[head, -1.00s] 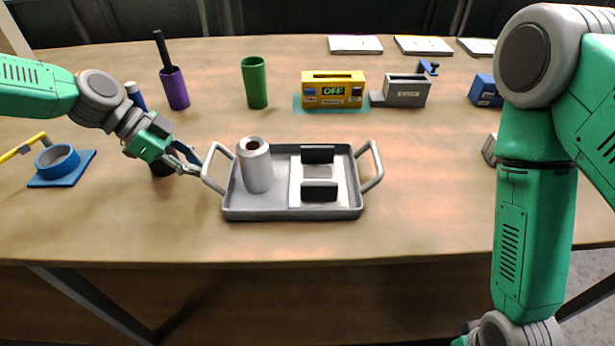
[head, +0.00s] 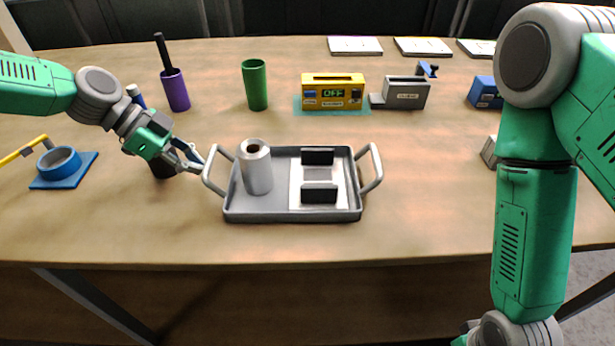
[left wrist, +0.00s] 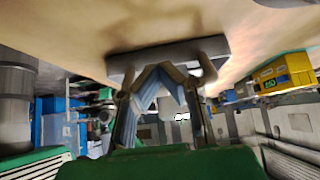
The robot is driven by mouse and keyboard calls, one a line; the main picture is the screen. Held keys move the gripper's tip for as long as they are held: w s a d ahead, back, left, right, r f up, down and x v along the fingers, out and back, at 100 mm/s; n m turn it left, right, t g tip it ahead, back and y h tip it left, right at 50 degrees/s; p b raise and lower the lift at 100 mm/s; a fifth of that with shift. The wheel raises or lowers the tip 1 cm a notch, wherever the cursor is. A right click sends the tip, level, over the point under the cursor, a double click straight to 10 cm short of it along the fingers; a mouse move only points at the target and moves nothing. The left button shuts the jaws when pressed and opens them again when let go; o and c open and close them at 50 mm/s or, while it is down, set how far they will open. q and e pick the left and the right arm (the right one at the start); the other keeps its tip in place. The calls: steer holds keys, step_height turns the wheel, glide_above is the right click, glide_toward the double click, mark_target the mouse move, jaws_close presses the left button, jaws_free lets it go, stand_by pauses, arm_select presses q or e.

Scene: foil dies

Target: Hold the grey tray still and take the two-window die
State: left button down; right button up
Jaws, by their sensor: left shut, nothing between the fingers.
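The grey tray (head: 232,213) stands on the table in the middle of the head view, with a raised handle at each end. It holds a pale cylinder (head: 257,172) with a dark hole in its top, and a white patch with two upright dark blocks (head: 319,193). I cannot tell which thing is the two-window die. My left gripper (head: 196,160) is shut and empty, close beside the tray's left handle; contact is unclear. In the left wrist view its fingers (left wrist: 163,76) meet in front of a grey bar, apparently the tray. My right gripper is out of view.
A purple cup (head: 175,90) and a blue ring stand (head: 60,163) are left. Table in front of the tray is clear.

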arm_select(q)
step_height(320, 180, up, 6)
steer(key=p, duration=0.3)
steer(key=shift+f, duration=0.15)
stand_by(0.3)
